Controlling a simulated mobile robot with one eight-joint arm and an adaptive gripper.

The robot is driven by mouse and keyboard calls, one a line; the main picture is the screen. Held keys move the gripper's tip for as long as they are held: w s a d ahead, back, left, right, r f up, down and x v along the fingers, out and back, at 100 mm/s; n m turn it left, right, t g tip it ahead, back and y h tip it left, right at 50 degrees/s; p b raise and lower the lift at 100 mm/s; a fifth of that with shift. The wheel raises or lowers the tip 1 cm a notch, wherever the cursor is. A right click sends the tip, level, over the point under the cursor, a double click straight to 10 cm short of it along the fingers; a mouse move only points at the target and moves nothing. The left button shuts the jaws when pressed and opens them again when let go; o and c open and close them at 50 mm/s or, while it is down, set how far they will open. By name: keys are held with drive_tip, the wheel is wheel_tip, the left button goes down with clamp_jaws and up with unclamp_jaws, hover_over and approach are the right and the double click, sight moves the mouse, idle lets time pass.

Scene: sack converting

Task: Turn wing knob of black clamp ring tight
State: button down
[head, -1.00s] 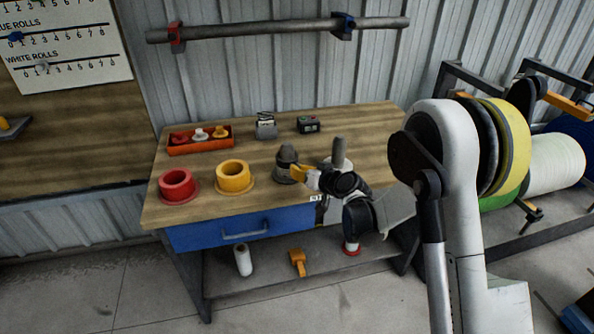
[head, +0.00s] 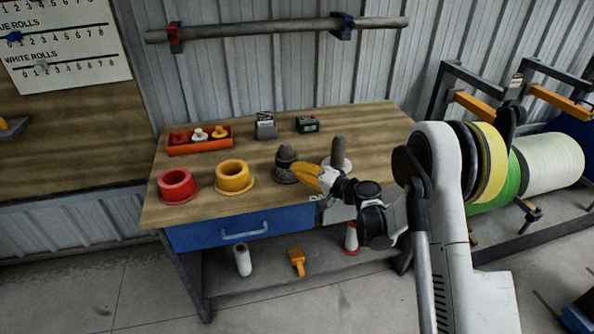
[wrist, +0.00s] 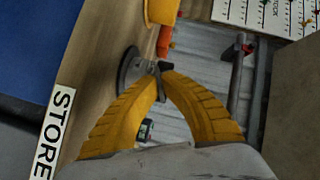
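The black clamp ring (head: 286,174) sits low around a dark grey upright piece (head: 287,153) on the bench, left of the grey post. In the wrist view the ring shows as a dark disc (wrist: 128,72), with its small grey wing knob (wrist: 161,84) at the fingertips. My gripper (head: 296,168) reaches in from the right at the ring's side. Its yellow fingers converge in the wrist view (wrist: 160,77), with the tips nearly together on either side of the knob. The fingers partly hide the knob; in the head view it cannot be made out.
A yellow ring (head: 233,177) and a red ring (head: 177,186) stand left on the bench (head: 260,200). A grey post (head: 338,152) stands close behind my gripper. An orange tray (head: 199,146), grey box (head: 265,128) and dark green device (head: 307,124) are at the back.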

drive_tip(key=shift+m+y, duration=0.3)
drive_tip(key=shift+m, duration=0.2)
drive_tip(key=c, duration=1.6)
unclamp_jaws()
drive_tip(key=v, duration=1.2)
drive_tip(key=shift+s, duration=0.1)
